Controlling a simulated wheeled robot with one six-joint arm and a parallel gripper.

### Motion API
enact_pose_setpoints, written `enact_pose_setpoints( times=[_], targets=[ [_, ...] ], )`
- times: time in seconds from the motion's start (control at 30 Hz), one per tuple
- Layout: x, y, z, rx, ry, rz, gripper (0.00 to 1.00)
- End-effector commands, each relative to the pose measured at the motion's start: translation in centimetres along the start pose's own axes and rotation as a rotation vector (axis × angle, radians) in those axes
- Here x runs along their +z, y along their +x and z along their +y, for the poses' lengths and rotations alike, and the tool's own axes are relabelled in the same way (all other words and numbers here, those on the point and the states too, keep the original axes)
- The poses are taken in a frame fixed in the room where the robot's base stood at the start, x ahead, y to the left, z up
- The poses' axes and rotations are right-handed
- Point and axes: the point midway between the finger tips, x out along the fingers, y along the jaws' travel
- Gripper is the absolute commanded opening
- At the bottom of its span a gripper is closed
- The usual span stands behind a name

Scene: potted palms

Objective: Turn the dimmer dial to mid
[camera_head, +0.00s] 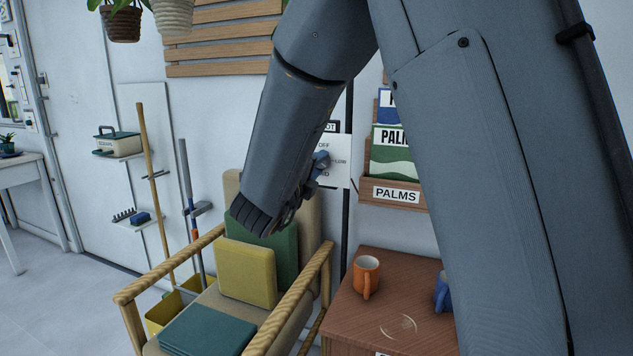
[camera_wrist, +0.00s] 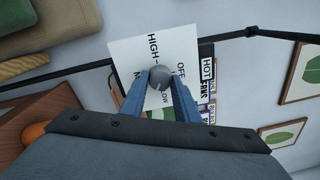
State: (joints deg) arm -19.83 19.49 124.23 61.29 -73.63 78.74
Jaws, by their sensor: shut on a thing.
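The dimmer dial (camera_wrist: 159,77) is a round grey knob on a white square panel (camera_wrist: 128,52) in the wrist view. The panel carries printed words, among them HIGH, OFF and LOW; another word is partly covered by a finger. My gripper (camera_wrist: 160,88) has its blue fingers on either side of the dial, shut on it. In the head view the panel (camera_head: 341,172) is on the wall beyond the armchair, and my gripper (camera_head: 319,168) reaches it from the left. There my gripper hides the dial. I cannot tell which mark the dial points to.
An armchair with green and yellow cushions (camera_head: 246,274) stands below my arm. A wooden cabinet (camera_head: 345,306) to its right bears an orange mug (camera_head: 366,277) and a blue mug (camera_head: 441,293). A PALMS rack (camera_head: 394,193) hangs right of the panel. A black pole (camera_head: 347,220) stands close by.

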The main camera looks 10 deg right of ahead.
Motion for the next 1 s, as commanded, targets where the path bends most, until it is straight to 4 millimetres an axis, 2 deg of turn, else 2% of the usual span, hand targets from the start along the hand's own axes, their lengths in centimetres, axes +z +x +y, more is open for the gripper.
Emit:
enact_pose_setpoints(
  times=[0.07,0.6,1.0],
  targets=[
    [-0.07,0.06,0.56,0.001,0.076,0.003,0.06],
    [-0.03,0.08,0.57,0.005,0.576,0.029,0.06],
    [0.06,0.05,0.46,0.01,0.873,0.045,0.06]
  ],
)
